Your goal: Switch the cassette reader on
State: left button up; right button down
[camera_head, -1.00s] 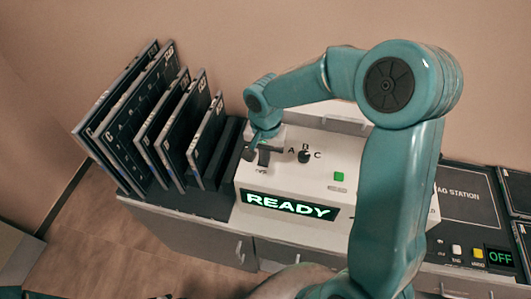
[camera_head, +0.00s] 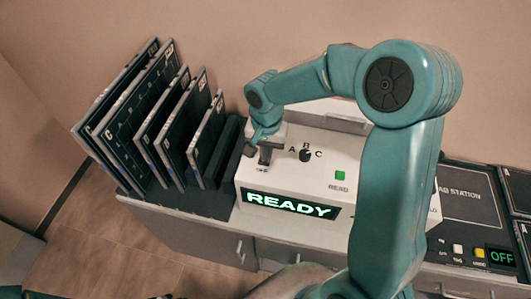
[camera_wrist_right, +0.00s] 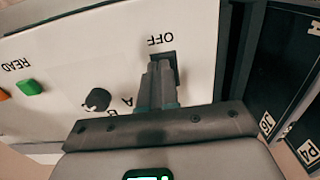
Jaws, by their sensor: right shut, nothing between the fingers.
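The cassette reader (camera_head: 285,179) is a white box on the counter, and its front display (camera_head: 289,206) is lit green and reads READY. Its top has a black knob (camera_head: 305,155) marked A, B, C and a green READ button (camera_head: 340,175). My right gripper (camera_head: 262,153) is shut and empty at the left part of the reader's top. In the right wrist view its fingers (camera_wrist_right: 160,70) reach a dark switch slot (camera_wrist_right: 169,62) beside the word OFF. The fingers partly hide the switch; whether they touch it I cannot tell. My left gripper is not in view.
A dark rack with several upright dark cassettes (camera_head: 130,130) stands close to the left of the reader. A tag station (camera_head: 468,200) with a display reading OFF lies to the right. My right arm covers the reader's right side.

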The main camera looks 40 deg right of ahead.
jog(key=shift+w+d+r, duration=0.1)
jog(key=shift+w+d, duration=0.15)
jog(key=shift+s, duration=0.1)
jog(key=shift+r, duration=0.1)
jog(key=shift+r+p, duration=0.25)
jog(key=shift+p, duration=0.05)
jog(key=r, duration=0.1)
jog(key=r+p, duration=0.1)
jog(key=r, duration=0.1)
jog(key=r+p, duration=0.1)
jog(key=shift+w+d+r, duration=0.25)
jog(key=shift+w+d, duration=0.1)
notch_tip(320, 180, up, 9)
jog(key=w+d+b, duration=0.1)
jog(key=shift+f, duration=0.15)
